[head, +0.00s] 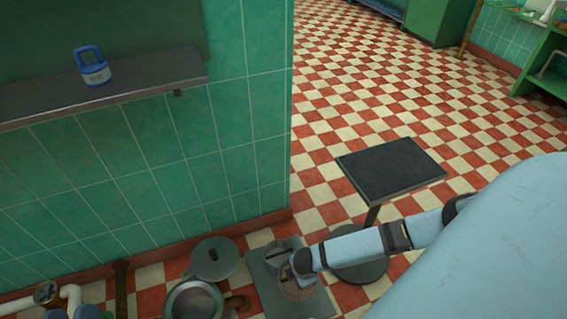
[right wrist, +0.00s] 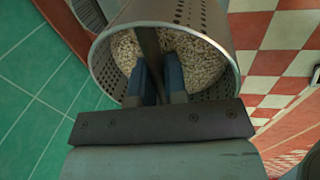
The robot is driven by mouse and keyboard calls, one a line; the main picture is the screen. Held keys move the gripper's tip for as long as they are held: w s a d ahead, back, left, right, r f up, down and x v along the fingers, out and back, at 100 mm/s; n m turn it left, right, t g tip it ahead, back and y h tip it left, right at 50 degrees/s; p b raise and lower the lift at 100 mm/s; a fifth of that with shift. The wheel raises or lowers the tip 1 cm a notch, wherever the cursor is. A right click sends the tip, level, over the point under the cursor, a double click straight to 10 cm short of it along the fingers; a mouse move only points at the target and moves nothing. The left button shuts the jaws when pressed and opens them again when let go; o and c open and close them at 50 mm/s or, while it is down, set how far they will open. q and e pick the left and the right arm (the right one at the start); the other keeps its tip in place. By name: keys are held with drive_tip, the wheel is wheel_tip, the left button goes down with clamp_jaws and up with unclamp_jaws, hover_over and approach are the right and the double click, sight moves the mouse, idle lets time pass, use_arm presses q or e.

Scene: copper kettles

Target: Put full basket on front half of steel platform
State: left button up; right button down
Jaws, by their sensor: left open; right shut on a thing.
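The full basket is a perforated metal cylinder (right wrist: 180,18) filled with pale grains in the right wrist view. My right gripper (right wrist: 160,85) is shut on the upright bar in its middle.
A round grey lid (head: 214,258) and an open metal pot (head: 194,301) are left of the platform. A dark-topped stand (head: 392,168) is behind my right arm. A tiled wall with a shelf (head: 140,88) holding a blue-and-white object (head: 93,68) is at left. Checkered floor lies open beyond.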

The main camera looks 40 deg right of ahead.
drive_tip(key=f+b, duration=0.3)
drive_tip(key=f, duration=0.3)
drive_tip(key=f+b, duration=0.4)
drive_tip(key=f, duration=0.3)
drive_tip(key=f+b, duration=0.3)
drive_tip(key=f, duration=0.3)
drive_tip(key=shift+s+f, duration=0.25)
drive_tip(key=shift+f, duration=0.1)
drive_tip(key=shift+f+b, duration=0.35)
drive_tip(key=shift+f, duration=0.05)
drive_tip(key=shift+r, duration=0.1)
drive_tip(key=c, duration=1.1)
unclamp_jaws()
drive_tip(key=shift+c, duration=0.2)
use_arm(q)
wheel_tip(320, 180, down, 9)
drive_tip(key=w+m+g, duration=0.2)
drive_tip(key=m, duration=0.1)
drive_tip(key=shift+w+a+r+m, duration=0.15)
drive_tip(key=shift+a+r+m, duration=0.05)
drive_tip(key=shift+a+m, duration=0.25)
